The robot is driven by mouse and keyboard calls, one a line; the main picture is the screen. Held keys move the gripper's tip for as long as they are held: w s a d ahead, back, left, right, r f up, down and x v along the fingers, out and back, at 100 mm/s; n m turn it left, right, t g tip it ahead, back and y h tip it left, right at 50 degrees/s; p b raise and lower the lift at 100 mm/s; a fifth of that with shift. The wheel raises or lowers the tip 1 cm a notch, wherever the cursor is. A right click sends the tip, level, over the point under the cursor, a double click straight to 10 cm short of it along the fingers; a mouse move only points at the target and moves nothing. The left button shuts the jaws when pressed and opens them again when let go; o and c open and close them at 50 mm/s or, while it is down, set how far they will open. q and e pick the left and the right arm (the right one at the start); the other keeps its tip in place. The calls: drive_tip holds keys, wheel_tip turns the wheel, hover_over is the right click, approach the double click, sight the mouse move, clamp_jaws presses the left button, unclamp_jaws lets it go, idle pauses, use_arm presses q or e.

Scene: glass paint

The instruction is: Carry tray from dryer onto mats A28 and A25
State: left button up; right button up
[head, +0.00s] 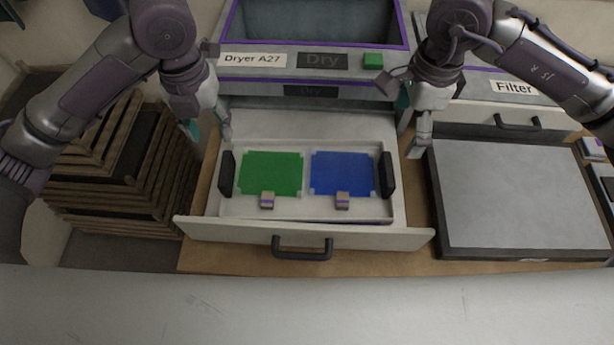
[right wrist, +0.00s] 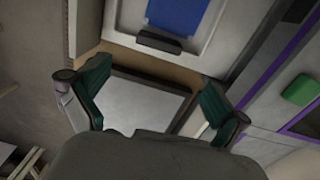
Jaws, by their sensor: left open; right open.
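The white tray (head: 304,207) sits inside the pulled-out drawer of the dryer (head: 318,87). It holds a green sheet (head: 270,173) and a blue sheet (head: 342,173), and has a black handle at its left (head: 227,174) and right (head: 387,175) ends. In the right wrist view the blue sheet (right wrist: 175,14) and the right handle (right wrist: 158,42) show at the top. My left gripper (head: 208,130) is open above the drawer's left rear side. My right gripper (head: 414,128) is open above the gap right of the drawer. Both are empty and apart from the tray. No mat labelled A28 or A25 is readable.
The drawer front with its dark handle (head: 302,249) stands toward me. A dark-framed grey panel (head: 520,195) lies right of the drawer below the Filter label (head: 514,88). A stack of wooden frames (head: 110,175) stands at the left. Small tan blocks (head: 267,200) lie at the sheets' front edges.

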sight(224, 167)
use_arm(q)
drive_tip(key=f, duration=1.4)
drive_tip(key=shift+s+a+f, duration=0.1)
drive_tip(key=shift+s, duration=0.1)
use_arm(e)
drive_tip(key=f, duration=1.4)
drive_tip(key=shift+s+d+f, duration=0.1)
drive_tip(key=shift+s+d, duration=0.05)
drive_tip(key=shift+d, duration=0.1)
use_arm(q)
drive_tip(key=c, duration=0.8)
use_arm(e)
drive_tip(key=c, duration=0.8)
use_arm(q)
clamp_jaws()
use_arm(e)
drive_tip(key=c, duration=0.4)
